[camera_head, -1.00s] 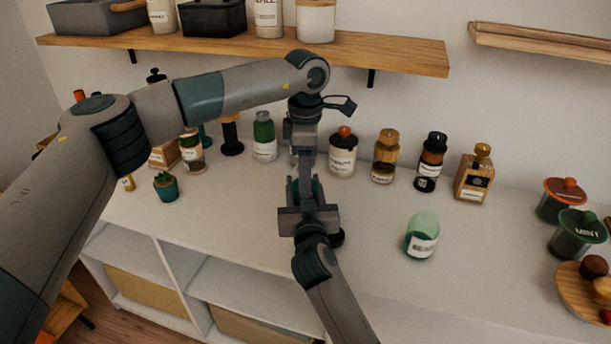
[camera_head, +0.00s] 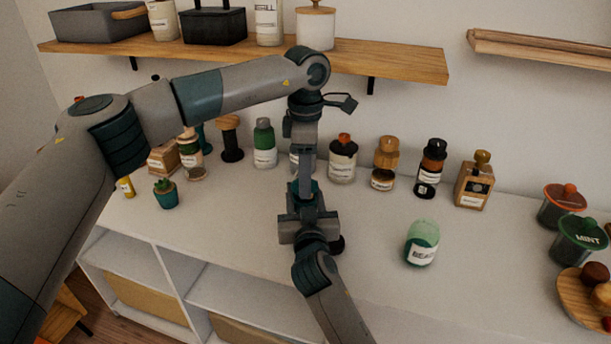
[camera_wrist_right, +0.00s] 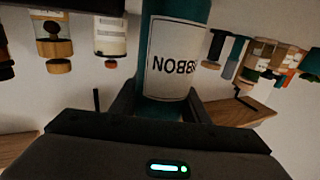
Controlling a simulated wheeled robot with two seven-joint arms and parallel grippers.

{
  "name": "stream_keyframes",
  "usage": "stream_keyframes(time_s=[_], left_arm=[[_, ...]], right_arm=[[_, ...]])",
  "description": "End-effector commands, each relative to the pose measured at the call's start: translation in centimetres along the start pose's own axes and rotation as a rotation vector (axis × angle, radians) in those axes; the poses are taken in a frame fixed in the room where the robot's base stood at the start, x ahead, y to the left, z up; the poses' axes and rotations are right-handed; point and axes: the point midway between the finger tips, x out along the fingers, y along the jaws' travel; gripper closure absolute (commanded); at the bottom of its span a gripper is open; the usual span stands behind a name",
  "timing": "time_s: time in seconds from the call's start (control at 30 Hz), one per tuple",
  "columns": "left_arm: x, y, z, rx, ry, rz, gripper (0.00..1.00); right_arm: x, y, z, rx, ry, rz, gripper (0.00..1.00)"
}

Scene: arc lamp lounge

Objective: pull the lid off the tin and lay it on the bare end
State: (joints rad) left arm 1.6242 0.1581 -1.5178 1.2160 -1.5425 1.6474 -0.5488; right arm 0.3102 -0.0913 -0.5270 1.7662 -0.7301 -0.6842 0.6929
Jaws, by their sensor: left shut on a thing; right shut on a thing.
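In the head view my right gripper (camera_head: 308,208) reaches in from the front, and only a little teal of the tin shows there. My left gripper (camera_head: 306,178) points straight down from above, directly over the right gripper, shut at the tin's top. The lid is hidden by the grippers, so I cannot tell whether it is seated or lifted. The white cabinet top (camera_head: 225,225) is bare left of the grippers.
A green jar (camera_head: 422,243) stands right of the grippers. Lidded canisters (camera_head: 577,240) and a wooden tray (camera_head: 572,305) are at far right. A wall shelf (camera_head: 400,60) hangs above.

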Motion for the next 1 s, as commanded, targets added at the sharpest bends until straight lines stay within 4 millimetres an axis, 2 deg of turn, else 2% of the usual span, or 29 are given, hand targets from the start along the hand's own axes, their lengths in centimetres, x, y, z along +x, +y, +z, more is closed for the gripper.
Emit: stream_keyframes(time_s=[0.17,0.53,0.83,0.87,0.93,1.0], left_arm=[[-0.3,0.0,0.0,0.000,0.000,0.001,0.80],[-3.7,0.0,0.0,0.000,0.000,0.002,0.80],[-4.0,0.0,0.0,0.000,0.000,0.001,0.80],[-4.0,0.0,0.0,0.000,0.000,0.000,0.80],[-4.0,0.0,0.0,0.000,0.000,0.000,0.80],[-4.0,0.0,0.0,0.000,0.000,0.000,0.80]], right_arm=[[0.0,0.0,0.0,0.000,-0.001,0.000,0.99],[0.0,0.0,0.0,0.000,-0.001,0.000,0.99],[0.0,0.0,0.0,0.000,-0.001,0.000,0.99],[0.0,0.0,0.0,0.000,-0.001,0.000,0.56],[0.0,0.0,0.0,0.000,-0.001,0.000,0.39],[0.0,0.0,0.0,0.000,0.000,0.000,0.37]])
